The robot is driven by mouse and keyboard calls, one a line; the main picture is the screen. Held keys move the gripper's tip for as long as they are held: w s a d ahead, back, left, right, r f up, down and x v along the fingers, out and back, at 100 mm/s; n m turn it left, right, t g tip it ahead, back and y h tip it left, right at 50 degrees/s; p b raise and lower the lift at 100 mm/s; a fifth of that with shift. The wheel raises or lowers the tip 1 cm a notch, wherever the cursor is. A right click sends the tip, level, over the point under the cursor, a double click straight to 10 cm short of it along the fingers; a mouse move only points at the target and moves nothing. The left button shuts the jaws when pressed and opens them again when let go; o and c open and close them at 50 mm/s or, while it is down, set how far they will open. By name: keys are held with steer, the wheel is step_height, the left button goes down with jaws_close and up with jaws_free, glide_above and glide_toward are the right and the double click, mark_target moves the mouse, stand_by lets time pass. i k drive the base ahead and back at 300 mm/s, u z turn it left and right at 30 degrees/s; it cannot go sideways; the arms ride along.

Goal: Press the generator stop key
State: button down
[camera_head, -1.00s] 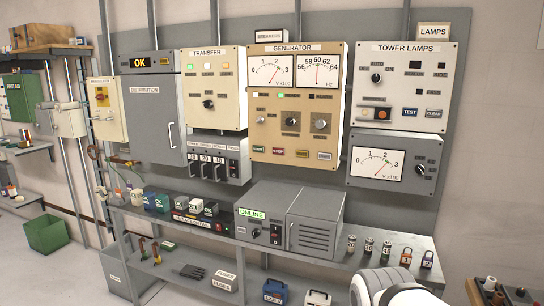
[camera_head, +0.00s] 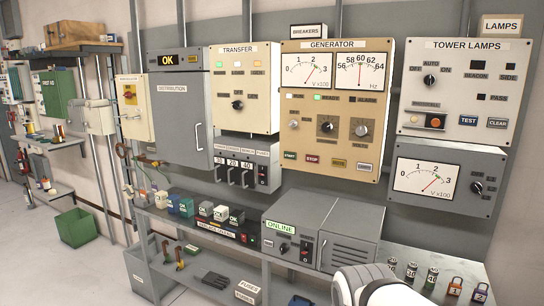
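The generator stop key (camera_head: 311,159) is a small dark red key on the bottom edge of the beige generator panel (camera_head: 352,125). It sits just right of the green start key (camera_head: 290,156) and left of two more small keys. Nothing covers it. A white rounded part of my arm shows at the bottom edge, below and right of the panel. My gripper is not in view.
The transfer panel (camera_head: 244,88) is to the left and the tower lamps panel (camera_head: 462,90) to the right. Space in front of the generator keys looks clear.

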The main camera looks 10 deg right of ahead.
mark_target(311, 159)
steer(key=u, duration=0.35)
steer(key=i, duration=1.4)
steer(key=z, duration=0.35)
